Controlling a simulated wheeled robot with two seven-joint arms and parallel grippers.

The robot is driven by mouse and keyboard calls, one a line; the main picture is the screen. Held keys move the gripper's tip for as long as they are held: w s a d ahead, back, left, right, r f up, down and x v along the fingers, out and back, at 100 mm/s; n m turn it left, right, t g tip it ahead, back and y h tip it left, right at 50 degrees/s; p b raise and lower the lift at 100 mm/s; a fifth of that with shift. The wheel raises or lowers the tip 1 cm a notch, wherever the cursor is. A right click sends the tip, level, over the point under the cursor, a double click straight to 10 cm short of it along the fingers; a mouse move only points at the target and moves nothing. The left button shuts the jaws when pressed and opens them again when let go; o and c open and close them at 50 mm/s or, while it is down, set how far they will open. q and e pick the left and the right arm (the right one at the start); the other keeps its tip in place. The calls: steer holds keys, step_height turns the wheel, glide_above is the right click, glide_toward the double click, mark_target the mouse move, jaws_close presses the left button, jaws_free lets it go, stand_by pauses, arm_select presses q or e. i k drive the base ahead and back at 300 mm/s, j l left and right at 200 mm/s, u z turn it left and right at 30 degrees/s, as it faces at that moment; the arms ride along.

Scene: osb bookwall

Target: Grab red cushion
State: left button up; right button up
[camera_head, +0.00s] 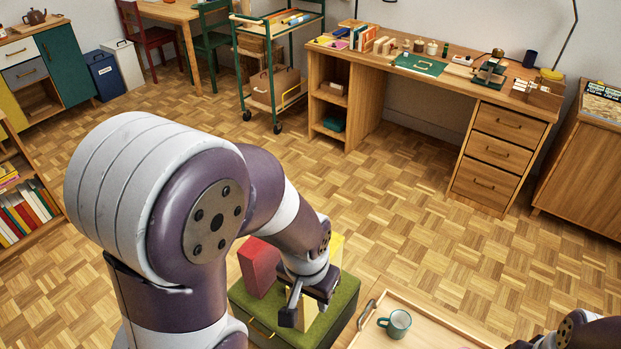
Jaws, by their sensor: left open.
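The red cushion (259,267) is a red, block-like shape standing upright on a green upholstered box (341,308) at the lower middle. My left gripper (302,312) is just to the right of it, above the box top, pointing down, open. It does not visibly hold the red cushion. A pale yellow piece (309,309) shows behind and between the fingers; whether they touch it is unclear. Another yellow piece (337,248) is partly hidden behind my left wrist. My right arm shows at the bottom right corner, with its fingers out of frame.
A wooden tray (437,334) with a green-rimmed mug (396,324) lies right of the box. A wooden desk (452,84) stands at the back, a green trolley (275,75) left of it. A bookshelf (48,226) is at the left edge. The parquet floor between is clear.

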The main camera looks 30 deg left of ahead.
mark_target(258, 259)
steer(key=j+u, duration=0.2)
steer(key=u, duration=1)
steer(key=j+u, duration=0.15)
steer(key=j, duration=0.3)
steer(key=i+j+u, duration=0.2)
steer(key=i, duration=0.3)
steer(key=i+j+u, duration=0.1)
steer(key=i+u, duration=0.15)
steer(key=i, duration=0.3)
